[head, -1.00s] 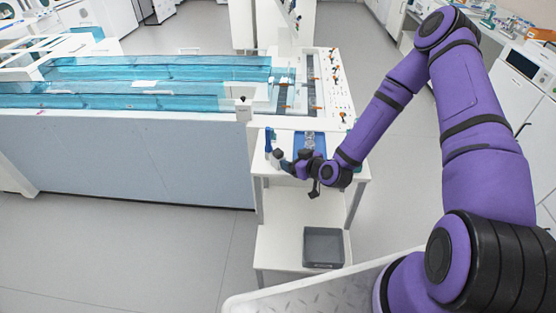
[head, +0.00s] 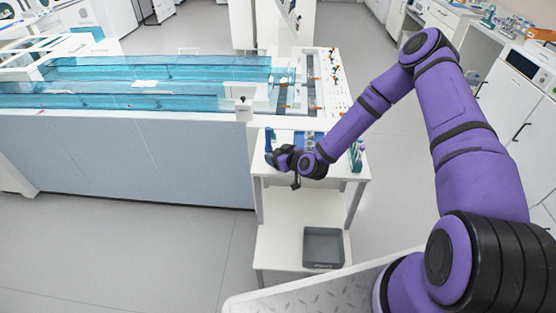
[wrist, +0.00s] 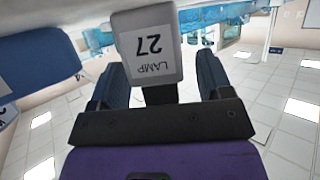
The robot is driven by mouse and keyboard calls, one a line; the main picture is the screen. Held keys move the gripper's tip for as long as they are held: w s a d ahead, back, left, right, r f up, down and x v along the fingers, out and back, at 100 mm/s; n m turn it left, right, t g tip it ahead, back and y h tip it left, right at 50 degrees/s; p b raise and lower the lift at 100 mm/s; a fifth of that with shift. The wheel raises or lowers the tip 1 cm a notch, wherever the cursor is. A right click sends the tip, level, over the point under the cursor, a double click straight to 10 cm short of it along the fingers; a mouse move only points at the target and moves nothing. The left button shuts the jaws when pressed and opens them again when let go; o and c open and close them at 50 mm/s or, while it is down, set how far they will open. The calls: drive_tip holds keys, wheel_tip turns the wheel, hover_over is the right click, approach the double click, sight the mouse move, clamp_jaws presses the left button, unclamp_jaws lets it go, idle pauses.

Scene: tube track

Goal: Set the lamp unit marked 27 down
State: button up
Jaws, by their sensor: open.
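The lamp unit marked 27 (wrist: 147,45) is a light grey block with a white label, seen upside down in the wrist view. A narrow dark part of it reaches down between the two fingers of my gripper (wrist: 163,80). The fingers are open, one on each side of that part. In the head view my gripper (head: 281,157) is low over the left part of the white side table (head: 325,168), and it hides the lamp unit there. I cannot tell whether the unit's base touches the table.
A blue bottle (head: 268,141) stands just behind my gripper. A blue tray (head: 300,137) with clear glassware lies to the right, partly behind my arm. Green-capped bottles (head: 357,156) stand at the table's right edge. A grey bin (head: 323,247) sits on the lower shelf.

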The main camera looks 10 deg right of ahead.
drive_tip(key=shift+c, duration=0.4)
drive_tip(key=c, duration=1.1)
drive_tip(key=shift+o, duration=0.2)
drive_tip(key=shift+r, duration=0.1)
drive_tip(key=shift+r, duration=0.75)
wheel_tip(320, 180, up, 2)
drive_tip(key=s+d+r, duration=0.1)
drive_tip(key=s, duration=1.4)
drive_tip(key=w+d+r+m+h, duration=0.2)
drive_tip(key=w+d+h, duration=0.1)
drive_tip(key=d, duration=0.3)
drive_tip(key=w+d+r+m+t+h, duration=0.1)
drive_tip(key=w+d+r+m+h, duration=0.1)
drive_tip(key=w+d, duration=0.3)
drive_tip(key=shift+d+m+h, duration=0.5)
drive_tip(key=shift+m+h, duration=0.1)
drive_tip(key=shift+m, duration=0.1)
